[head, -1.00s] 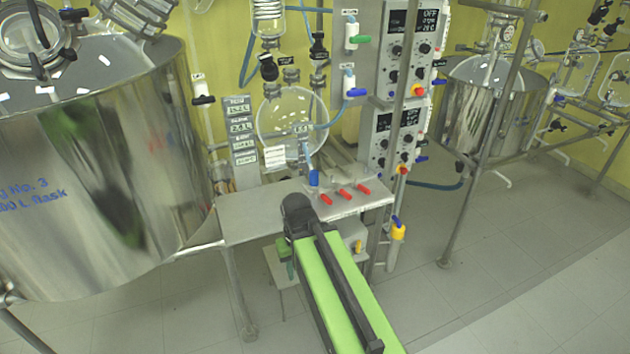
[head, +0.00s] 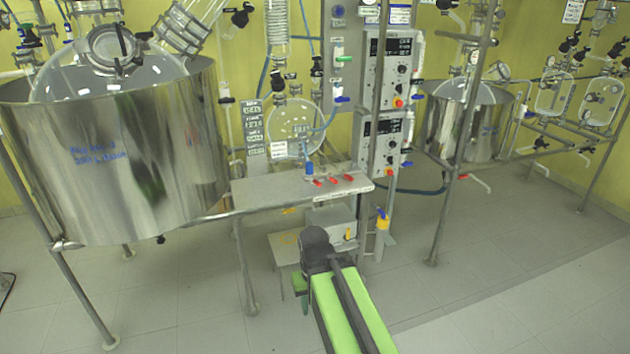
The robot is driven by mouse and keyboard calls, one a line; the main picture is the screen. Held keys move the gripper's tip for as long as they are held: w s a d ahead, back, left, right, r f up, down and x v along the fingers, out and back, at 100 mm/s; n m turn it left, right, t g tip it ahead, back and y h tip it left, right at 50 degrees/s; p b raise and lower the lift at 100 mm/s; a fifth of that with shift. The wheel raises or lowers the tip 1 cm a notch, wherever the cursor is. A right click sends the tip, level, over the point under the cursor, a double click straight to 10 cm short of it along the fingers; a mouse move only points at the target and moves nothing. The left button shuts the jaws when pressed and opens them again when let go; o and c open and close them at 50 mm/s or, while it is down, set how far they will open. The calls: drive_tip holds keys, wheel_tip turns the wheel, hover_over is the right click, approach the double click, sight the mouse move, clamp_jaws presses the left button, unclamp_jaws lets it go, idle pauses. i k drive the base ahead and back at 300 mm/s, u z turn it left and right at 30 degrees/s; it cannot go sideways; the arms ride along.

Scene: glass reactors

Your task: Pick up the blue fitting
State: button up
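A small blue fitting (head: 309,168) stands upright on the grey metal table (head: 262,192), towards its back. A thin blue tube rises near it, and I cannot tell whether the two are joined. My green and black arm reaches in from the bottom of the head view. Its black joint shows in front of and below the table, apart from the fitting.
Several red-handled valves (head: 332,181) sit on the table right of the fitting. A large steel vessel (head: 120,170) stands left, control boxes (head: 385,145) behind right. A grey box (head: 330,222) is under the table. The floor at the right front is clear.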

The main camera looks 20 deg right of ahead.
sight(309, 164)
drive_tip(key=u, duration=0.6)
drive_tip(key=i, duration=2.1)
drive_tip(key=z, duration=0.35)
